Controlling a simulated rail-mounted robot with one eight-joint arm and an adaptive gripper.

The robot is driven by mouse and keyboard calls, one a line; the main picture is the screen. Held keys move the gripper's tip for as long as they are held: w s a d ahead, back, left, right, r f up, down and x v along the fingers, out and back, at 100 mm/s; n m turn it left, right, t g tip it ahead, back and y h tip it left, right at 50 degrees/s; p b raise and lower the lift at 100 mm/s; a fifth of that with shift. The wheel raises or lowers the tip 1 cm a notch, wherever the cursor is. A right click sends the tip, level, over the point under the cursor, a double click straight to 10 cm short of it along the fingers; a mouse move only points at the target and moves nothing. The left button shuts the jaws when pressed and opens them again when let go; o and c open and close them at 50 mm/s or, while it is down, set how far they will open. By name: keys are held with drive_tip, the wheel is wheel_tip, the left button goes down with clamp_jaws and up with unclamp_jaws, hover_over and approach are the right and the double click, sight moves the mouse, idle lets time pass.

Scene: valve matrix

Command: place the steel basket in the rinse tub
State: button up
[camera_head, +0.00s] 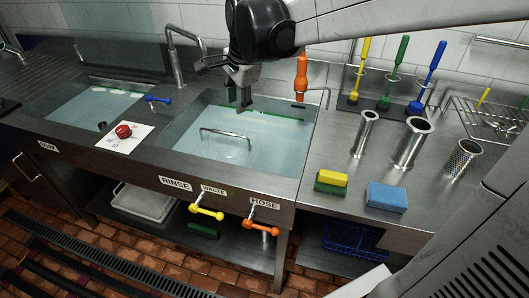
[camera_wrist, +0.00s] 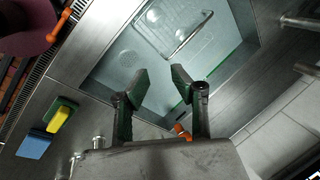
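The rinse tub (camera_head: 170,140) is the middle basin under the RINSE label, holding clear water; it fills the top of the wrist view (camera_wrist: 110,75). A thin bent steel handle (camera_head: 225,133) shows in the tub, also in the wrist view (camera_wrist: 188,38). Pale round shapes lie near it under the water; I cannot tell whether they belong to a steel basket. My gripper (camera_head: 244,100) hangs above the tub's back part, apart from the handle. In the wrist view my gripper (camera_wrist: 160,76) has its two fingers spread with nothing between them.
A perforated steel cylinder (camera_head: 462,158), two steel tubes (camera_head: 411,142) (camera_head: 364,134), sponges (camera_head: 387,197) and a wire rack (camera_head: 485,117) stand on the right counter. An orange sprayer (camera_head: 301,75) and a faucet (camera_head: 176,65) rise behind the tub. Upright brushes (camera_head: 394,72) stand at the back.

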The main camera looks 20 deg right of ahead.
drive_tip(key=s+f+n+t, duration=0.3)
drive_tip(key=s+n, duration=1.2)
drive_tip(key=s, duration=0.7)
drive_tip(key=shift+h, duration=0.3)
